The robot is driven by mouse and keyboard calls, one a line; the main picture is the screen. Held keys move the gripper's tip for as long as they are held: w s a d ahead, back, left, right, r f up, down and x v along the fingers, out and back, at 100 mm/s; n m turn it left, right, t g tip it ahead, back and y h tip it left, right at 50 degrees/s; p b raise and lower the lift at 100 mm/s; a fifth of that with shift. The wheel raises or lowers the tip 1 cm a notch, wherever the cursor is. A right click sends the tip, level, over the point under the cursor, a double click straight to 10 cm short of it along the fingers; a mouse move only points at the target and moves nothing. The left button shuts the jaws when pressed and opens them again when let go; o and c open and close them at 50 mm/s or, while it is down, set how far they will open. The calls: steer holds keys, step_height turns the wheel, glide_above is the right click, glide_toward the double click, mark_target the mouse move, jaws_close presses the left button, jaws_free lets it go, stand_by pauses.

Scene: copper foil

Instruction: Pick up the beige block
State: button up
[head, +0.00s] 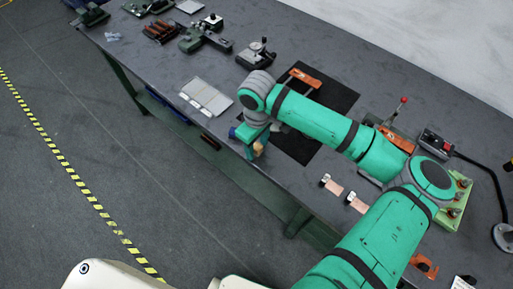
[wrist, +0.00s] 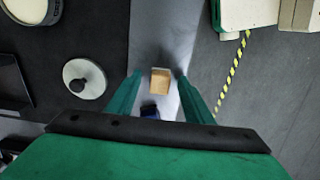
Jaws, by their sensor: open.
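The beige block (wrist: 160,79) shows in the wrist view between the two green fingers of my gripper (wrist: 159,75), with visible gaps on both sides. The fingers are open, and the block lies near the level of their tips. In the head view, a small part of the beige block (head: 259,149) shows beside my gripper (head: 256,143) at the front edge of the dark table. The arm hides much of that spot, and I cannot tell whether a finger touches the block.
A dark blue object (wrist: 150,110) lies close to the block in the wrist view. A round white piece with a black knob (wrist: 84,78) is to the left. A black mat (head: 340,98), pale strips (head: 206,97) and several tools lie on the table (head: 150,65). Its front edge is close.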

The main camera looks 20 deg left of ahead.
steer(key=shift+f, duration=0.1)
steer(key=c, duration=1.1)
steer(key=shift+w, duration=0.1)
steer(key=shift+r, duration=0.4)
step_height(320, 180, up, 2)
steer(key=shift+r, duration=0.1)
steer(key=s+a+r, duration=0.1)
steer(key=s+r, duration=0.2)
steer(key=s, duration=0.1)
steer(key=s+a+r, duration=0.1)
steer(key=s+r, duration=0.2)
steer(key=s, duration=0.2)
steer(key=s+a+r, duration=0.1)
steer(key=s+r, duration=0.3)
steer(key=shift+s+a, duration=0.1)
steer(key=shift+s, duration=0.25)
